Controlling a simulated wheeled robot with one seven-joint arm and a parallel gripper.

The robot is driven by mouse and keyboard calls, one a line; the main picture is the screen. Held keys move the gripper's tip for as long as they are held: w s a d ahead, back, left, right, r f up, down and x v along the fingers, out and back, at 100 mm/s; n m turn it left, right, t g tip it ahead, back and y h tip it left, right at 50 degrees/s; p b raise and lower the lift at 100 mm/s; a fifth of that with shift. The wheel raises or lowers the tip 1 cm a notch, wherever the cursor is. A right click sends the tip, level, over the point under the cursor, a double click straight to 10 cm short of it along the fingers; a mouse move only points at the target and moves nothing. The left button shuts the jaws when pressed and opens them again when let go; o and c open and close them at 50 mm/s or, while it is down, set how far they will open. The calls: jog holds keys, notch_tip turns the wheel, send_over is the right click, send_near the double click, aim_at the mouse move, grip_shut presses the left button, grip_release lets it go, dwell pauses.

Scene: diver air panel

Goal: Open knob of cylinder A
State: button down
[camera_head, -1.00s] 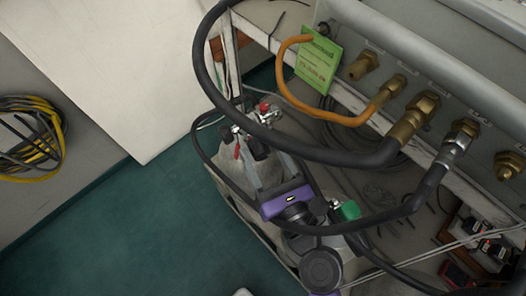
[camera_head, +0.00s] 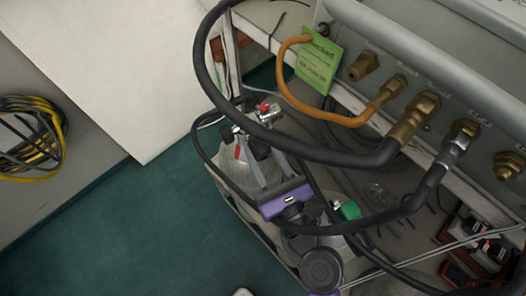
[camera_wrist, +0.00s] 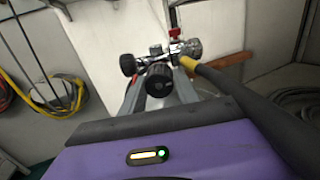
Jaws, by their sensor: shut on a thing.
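The far grey cylinder (camera_head: 236,172) stands under the panel, with a metal valve on top. A black round knob (camera_wrist: 160,83) on that valve faces the wrist camera; in the head view this dark knob (camera_head: 258,150) is partly hidden. My gripper (camera_head: 264,160) reaches it from the near side, with one finger on each side. In the wrist view my gripper (camera_wrist: 159,92) is shut on the black knob. A red knob (camera_head: 268,109) sits on the valve's far side. No letter A can be read on the cylinder.
A nearer cylinder with a green knob (camera_head: 347,211) stands beside my arm. A thick black hose (camera_head: 335,156) loops over the valve area from the brass fittings (camera_head: 415,117). A green tag (camera_head: 318,65) hangs on the panel. The green floor (camera_head: 150,230) at left is clear.

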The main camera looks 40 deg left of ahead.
jog(key=n, duration=0.5)
jog(key=n+b, duration=0.1)
jog(key=n, duration=0.3)
jog(key=shift+n, duration=0.3)
jog(key=n+b, duration=0.1)
jog(key=n, duration=0.3)
jog(key=shift+h+b, duration=0.3)
jog(key=shift+b, duration=0.05)
jog(key=n+b, duration=0.2)
jog(key=n, duration=0.3)
jog(key=shift+n+t+b, duration=0.3)
jog(key=shift+b, duration=0.05)
jog(key=n+b, duration=0.2)
jog(key=n, duration=0.2)
jog(key=shift+f+n+b, duration=0.1)
jog(key=shift+n+b, duration=0.2)
jog(key=shift+b, duration=0.1)
jog(key=n+b, duration=0.4)
jog(key=n, duration=0.1)
jog(key=shift+s+t, duration=0.1)
jog(key=shift+t, duration=0.2)
jog(key=n+b, duration=0.4)
jog(key=n, duration=0.1)
jog(key=shift+n, duration=0.3)
jog(key=shift+n+b, duration=1.55)
jog(key=shift+n, duration=0.45)
